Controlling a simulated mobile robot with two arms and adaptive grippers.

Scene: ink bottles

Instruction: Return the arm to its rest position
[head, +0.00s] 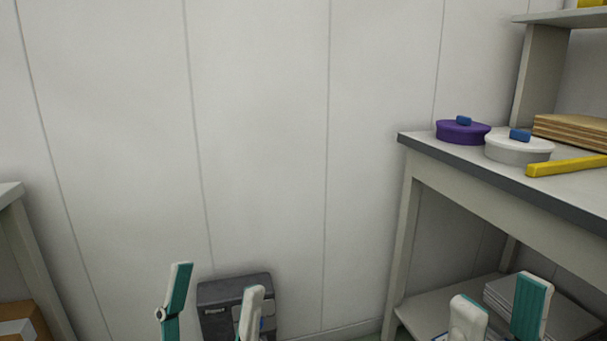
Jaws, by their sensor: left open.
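My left gripper (214,300) is at the bottom of the head view, left of centre. Its two white and teal fingers point up and stand apart with nothing between them. My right gripper (499,308) is at the bottom right, in front of the workbench's lower shelf. Its fingers also stand apart, and I see nothing held between them. Both arms below the fingers are cut off by the picture's lower edge. No ink bottle can be made out.
A workbench (500,185) stands at the right. A purple round container (462,133), a white one (518,149), a yellow bar (566,166) and wooden boards (572,131) lie on it. A dark grey bin (222,290) is by the wall. Another table (10,192) edges in at left.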

